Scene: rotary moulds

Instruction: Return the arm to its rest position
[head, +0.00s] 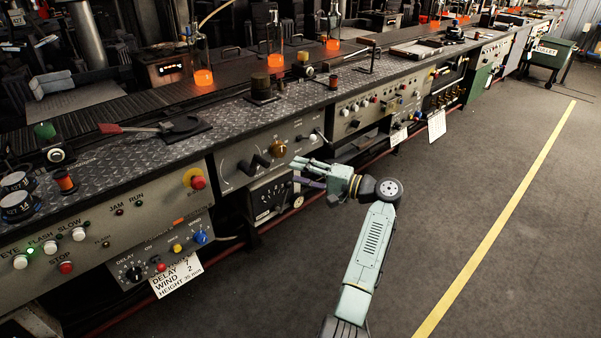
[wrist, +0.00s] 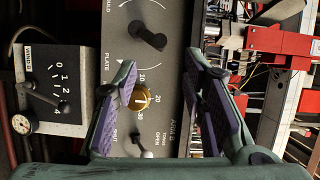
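My gripper (head: 298,172) is in front of the grey control panel (head: 228,158) in the head view, arm stretched forward from the lower middle. In the wrist view its two purple-padded fingers (wrist: 163,68) stand apart with nothing held between them. A brass knob (wrist: 141,98) on the dial panel shows between the fingers, nearer the left one. The knob also shows in the head view (head: 278,147), just beyond the fingertips. The views do not clearly show how far the fingertips are from the panel.
A black handle (head: 254,165) and a dial box (head: 270,198) project from the bench front near my gripper. Hanging cards (head: 437,126) and panels with buttons line the bench. The grey floor (head: 470,240) to the right is clear, crossed by a yellow line (head: 500,207).

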